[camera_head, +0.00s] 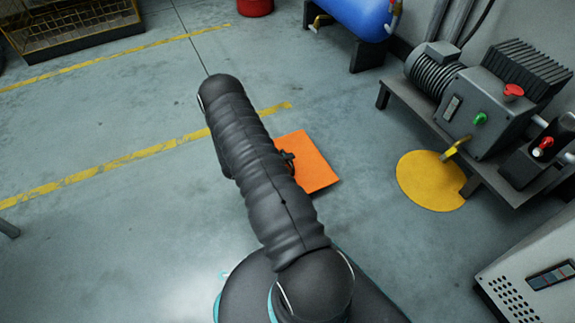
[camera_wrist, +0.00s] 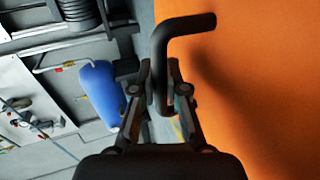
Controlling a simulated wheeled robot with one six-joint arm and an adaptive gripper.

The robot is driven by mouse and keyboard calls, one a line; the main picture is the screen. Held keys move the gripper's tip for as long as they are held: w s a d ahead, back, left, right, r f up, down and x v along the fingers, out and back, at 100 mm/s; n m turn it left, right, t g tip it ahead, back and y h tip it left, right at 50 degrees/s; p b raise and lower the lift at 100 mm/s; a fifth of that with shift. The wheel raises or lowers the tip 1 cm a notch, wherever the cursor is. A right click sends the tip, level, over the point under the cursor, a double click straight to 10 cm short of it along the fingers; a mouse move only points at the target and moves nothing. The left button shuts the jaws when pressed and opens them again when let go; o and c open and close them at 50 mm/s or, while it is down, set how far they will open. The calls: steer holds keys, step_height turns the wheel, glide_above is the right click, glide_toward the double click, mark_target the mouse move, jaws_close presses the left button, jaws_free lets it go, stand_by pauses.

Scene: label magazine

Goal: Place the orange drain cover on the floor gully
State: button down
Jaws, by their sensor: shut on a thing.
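The orange drain cover (camera_head: 312,168) is a flat square plate, partly hidden behind my arm in the head view. In the wrist view the cover (camera_wrist: 275,100) fills the right side, with a bent black handle (camera_wrist: 186,25) standing out from its face. My gripper (camera_wrist: 160,92) is shut on this handle. In the head view only a small dark part of my gripper (camera_head: 288,158) shows beside my arm, over the cover. I cannot tell whether the cover touches the floor or hangs above it. I cannot make out the floor gully in either view.
A blue tank (camera_head: 355,15) stands at the back, also in the wrist view (camera_wrist: 100,92). A grey cabinet (camera_head: 535,275) stands front right.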

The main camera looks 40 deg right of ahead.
steer(key=shift+f+b, duration=0.3)
steer(key=shift+f, duration=1.45)
steer(key=shift+f, duration=0.15)
steer(key=c, duration=1.2)
jaws_free()
